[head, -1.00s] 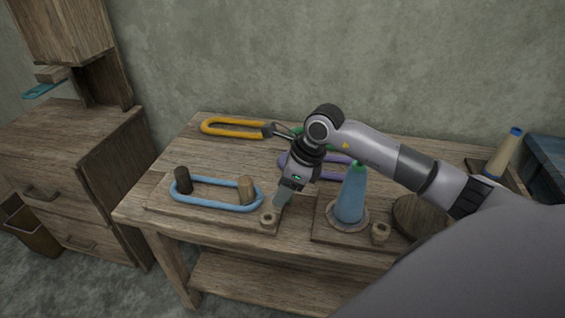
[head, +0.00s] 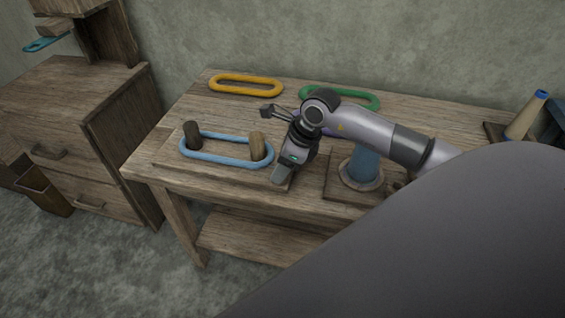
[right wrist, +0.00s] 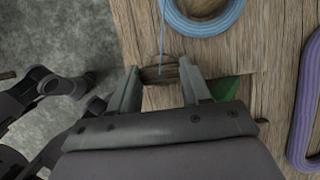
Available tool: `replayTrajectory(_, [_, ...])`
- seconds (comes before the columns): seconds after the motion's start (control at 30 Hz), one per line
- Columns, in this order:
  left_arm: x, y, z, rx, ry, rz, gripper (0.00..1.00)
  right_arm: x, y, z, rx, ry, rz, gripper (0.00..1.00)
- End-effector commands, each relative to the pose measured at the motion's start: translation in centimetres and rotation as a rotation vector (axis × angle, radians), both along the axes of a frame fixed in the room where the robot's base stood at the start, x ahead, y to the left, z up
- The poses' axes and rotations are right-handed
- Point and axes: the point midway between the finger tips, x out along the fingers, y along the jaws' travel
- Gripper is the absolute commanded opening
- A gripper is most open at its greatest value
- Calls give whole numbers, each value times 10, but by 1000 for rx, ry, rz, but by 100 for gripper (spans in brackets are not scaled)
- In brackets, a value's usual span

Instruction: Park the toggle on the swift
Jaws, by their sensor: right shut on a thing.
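The swift is a wooden board (head: 172,158) with a dark peg (head: 192,134) and a lighter peg (head: 257,146). A blue skein (head: 222,162) loops around both pegs; its curved end also shows in the right wrist view (right wrist: 205,24). My right gripper (head: 280,176) points down at the board's front right corner. In the right wrist view, its fingers (right wrist: 160,84) are shut on a small dark wooden toggle (right wrist: 160,73). A thin blue thread (right wrist: 162,35) runs up from the toggle. The toggle is hidden in the head view.
A yellow loop (head: 246,94) and a green loop (head: 362,106) lie at the back of the table. A purple loop (right wrist: 304,110) lies right of the swift. A blue cone (head: 362,166) stands close to my right arm. Bare tabletop lies behind the swift.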

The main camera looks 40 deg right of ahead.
Motion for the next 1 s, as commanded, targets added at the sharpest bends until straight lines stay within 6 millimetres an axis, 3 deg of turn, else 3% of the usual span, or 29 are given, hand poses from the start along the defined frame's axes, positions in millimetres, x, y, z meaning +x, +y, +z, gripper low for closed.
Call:
replayTrajectory(0.27, [0,-2,0,-3,1,-4,43,0,0,-2,0,0,0,19])
replayTrajectory(0.3, [1,-2,0,-2,0,-5,43,0,0,-2,0,0,0,50])
replayTrajectory(0.4, [1,-1,0,-1,-1,-6,43,0,0,-2,-1,1,0,77])
replayTrajectory(0.7, [2,1,1,4,-5,-2,43,-1,-2,2,-2,1,-2,77])
replayTrajectory(1.0, [3,2,1,5,-6,-1,43,-14,-14,45,-4,-2,-1,77])
